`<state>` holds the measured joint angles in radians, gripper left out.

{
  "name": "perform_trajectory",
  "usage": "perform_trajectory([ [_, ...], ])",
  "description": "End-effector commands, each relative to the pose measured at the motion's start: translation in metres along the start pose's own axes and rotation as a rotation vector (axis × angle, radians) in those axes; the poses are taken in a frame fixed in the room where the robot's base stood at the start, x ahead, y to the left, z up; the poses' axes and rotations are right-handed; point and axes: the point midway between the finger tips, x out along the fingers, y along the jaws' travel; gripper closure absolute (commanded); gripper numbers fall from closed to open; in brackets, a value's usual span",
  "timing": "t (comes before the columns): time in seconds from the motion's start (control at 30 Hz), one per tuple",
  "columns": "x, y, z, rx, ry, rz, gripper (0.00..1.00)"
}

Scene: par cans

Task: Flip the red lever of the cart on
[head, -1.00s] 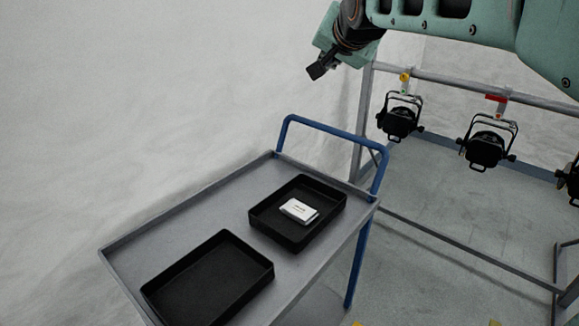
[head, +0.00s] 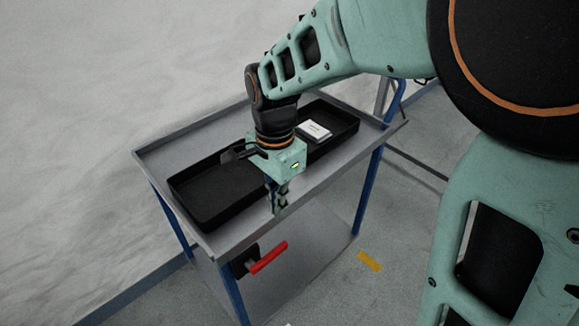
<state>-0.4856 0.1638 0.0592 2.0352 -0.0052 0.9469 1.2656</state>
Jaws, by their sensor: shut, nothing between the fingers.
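The cart (head: 160,152) has a grey top and blue legs. Its red lever (head: 268,257) sits on a black mount (head: 243,261) on the near side, below the top's edge. The lever points to the right and slightly up in the picture. My gripper (head: 279,209) points down at the near edge of the cart top, above the lever and slightly to its right. Its fingers are shut and hold nothing. The gripper appears apart from the lever. My gripper and wrist hide part of the cart top.
A yellow floor mark (head: 369,261) lies right of the cart. The floor there is clear.

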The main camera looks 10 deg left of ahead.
Motion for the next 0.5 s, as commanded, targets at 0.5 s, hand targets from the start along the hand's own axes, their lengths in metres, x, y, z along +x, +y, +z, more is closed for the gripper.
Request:
perform_trajectory([
  [0.5, 0.022, 0.000, 0.000, -0.001, -0.001, 0.002, 1.00],
])
